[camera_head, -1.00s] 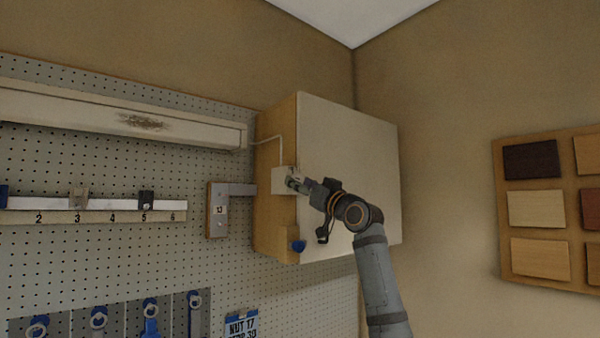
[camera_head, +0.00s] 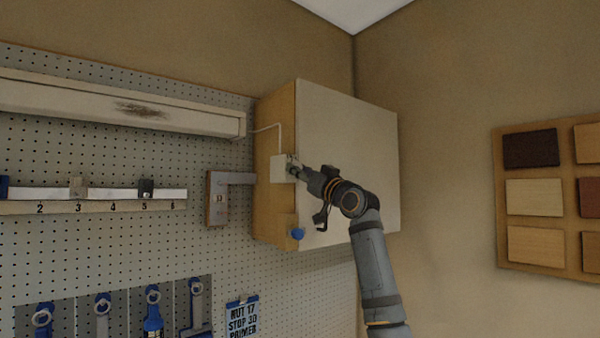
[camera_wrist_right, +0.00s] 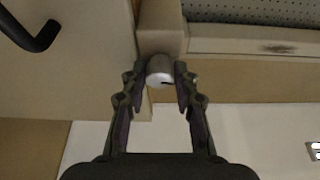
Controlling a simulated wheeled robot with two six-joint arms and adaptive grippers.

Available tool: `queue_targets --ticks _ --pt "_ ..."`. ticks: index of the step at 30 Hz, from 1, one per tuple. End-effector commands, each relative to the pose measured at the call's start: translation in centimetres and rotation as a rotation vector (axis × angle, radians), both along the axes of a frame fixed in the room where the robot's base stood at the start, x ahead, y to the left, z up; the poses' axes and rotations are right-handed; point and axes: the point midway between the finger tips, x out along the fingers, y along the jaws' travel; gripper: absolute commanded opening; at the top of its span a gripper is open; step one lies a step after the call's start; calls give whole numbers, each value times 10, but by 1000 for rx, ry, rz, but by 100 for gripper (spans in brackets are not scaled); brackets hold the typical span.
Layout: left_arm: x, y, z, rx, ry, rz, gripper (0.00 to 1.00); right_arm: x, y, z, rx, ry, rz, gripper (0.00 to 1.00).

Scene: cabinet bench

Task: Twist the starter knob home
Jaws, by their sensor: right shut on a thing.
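The starter knob (camera_wrist_right: 160,70) is a short pale round cylinder with a small dark mark at its rim. It sticks out of a small cream box (camera_wrist_right: 162,22) in the right wrist view. In the head view this box (camera_head: 279,169) is on the side of the wall cabinet. My right gripper (camera_wrist_right: 161,76) has one fingertip on each side of the knob and is shut on it. In the head view my right gripper (camera_head: 295,171) reaches the box from the right and hides most of the knob. My left gripper is not in view.
The cabinet (camera_head: 345,165) has a pale front and a blue knob (camera_head: 297,234) low on its side. A thin cable runs from the box to a long pale light housing (camera_head: 120,108). A bracketed plate (camera_head: 217,198) and a numbered rail (camera_head: 95,200) are on the pegboard.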

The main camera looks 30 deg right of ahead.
Motion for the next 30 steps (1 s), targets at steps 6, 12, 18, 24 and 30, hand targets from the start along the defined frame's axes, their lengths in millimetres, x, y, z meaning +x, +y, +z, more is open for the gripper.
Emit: queue_targets --ticks 6,12,18,24,30 --pt "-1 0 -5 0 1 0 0 0 1 -1 99 9 0 0" --pt "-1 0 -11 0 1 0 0 -1 3 -1 264 19 1 0" --pt "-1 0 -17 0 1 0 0 -1 5 0 453 34 0 0" --pt "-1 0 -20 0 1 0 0 -1 5 1 643 50 -1 0" --pt "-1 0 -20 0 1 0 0 -1 6 3 833 66 -1 0"
